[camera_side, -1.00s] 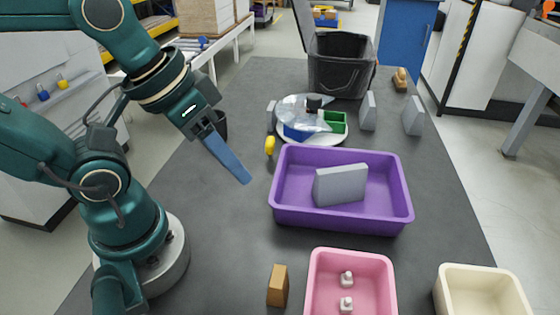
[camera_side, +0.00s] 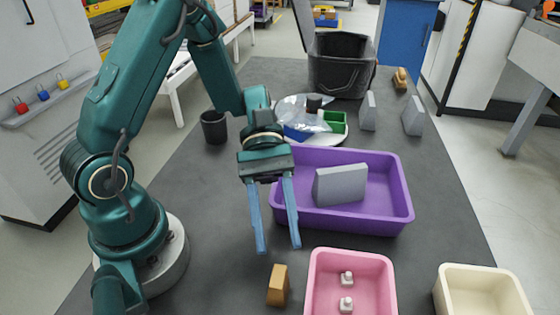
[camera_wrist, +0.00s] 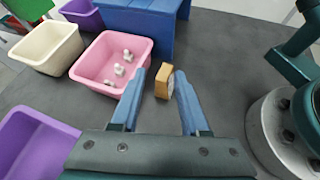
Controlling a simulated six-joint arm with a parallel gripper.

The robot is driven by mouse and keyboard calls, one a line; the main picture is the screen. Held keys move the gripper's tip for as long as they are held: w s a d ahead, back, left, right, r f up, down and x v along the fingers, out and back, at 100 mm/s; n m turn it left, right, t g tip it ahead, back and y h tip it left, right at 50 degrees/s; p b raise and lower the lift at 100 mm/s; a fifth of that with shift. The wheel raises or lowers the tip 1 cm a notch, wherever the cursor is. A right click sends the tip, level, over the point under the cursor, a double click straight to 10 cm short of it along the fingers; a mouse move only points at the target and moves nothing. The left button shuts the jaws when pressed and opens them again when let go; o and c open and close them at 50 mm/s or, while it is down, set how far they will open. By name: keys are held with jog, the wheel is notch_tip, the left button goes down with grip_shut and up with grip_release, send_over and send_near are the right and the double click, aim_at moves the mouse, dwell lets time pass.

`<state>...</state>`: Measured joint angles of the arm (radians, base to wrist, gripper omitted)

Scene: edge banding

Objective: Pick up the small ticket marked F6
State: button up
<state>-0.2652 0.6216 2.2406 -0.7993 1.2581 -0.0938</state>
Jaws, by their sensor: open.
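No marking F6 is readable in either view, so I cannot tell which piece is the ticket. A small tan block (camera_side: 278,286) stands on the dark table left of the pink bin (camera_side: 350,262). In the wrist view the tan block (camera_wrist: 163,80) shows a pale face on its right side, with marks too small to read. My gripper (camera_side: 280,249) has two blue fingers, spread and empty, pointing down above and just behind the block in the side view. In the wrist view the block appears between the fingertips (camera_wrist: 160,72); no contact is visible.
A purple bin (camera_side: 390,218) holding a grey slab (camera_side: 340,184) is right of my gripper. The pink bin holds small white pieces. A cream bin (camera_side: 480,270) stands further right. A black cup (camera_side: 213,127) and grey slabs are further back. Table left of the block is clear.

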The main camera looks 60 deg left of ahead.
aim_at(277, 273)
jog(key=shift+s+f+n+h, duration=0.2)
jog(key=shift+f+n+h, duration=0.2)
jog(key=shift+f+n, duration=0.4)
jog(key=shift+s+f+g, duration=0.2)
jog(key=shift+f+g, duration=0.1)
jog(key=shift+f, duration=0.05)
jog(key=shift+x, duration=2.45)
grip_shut()
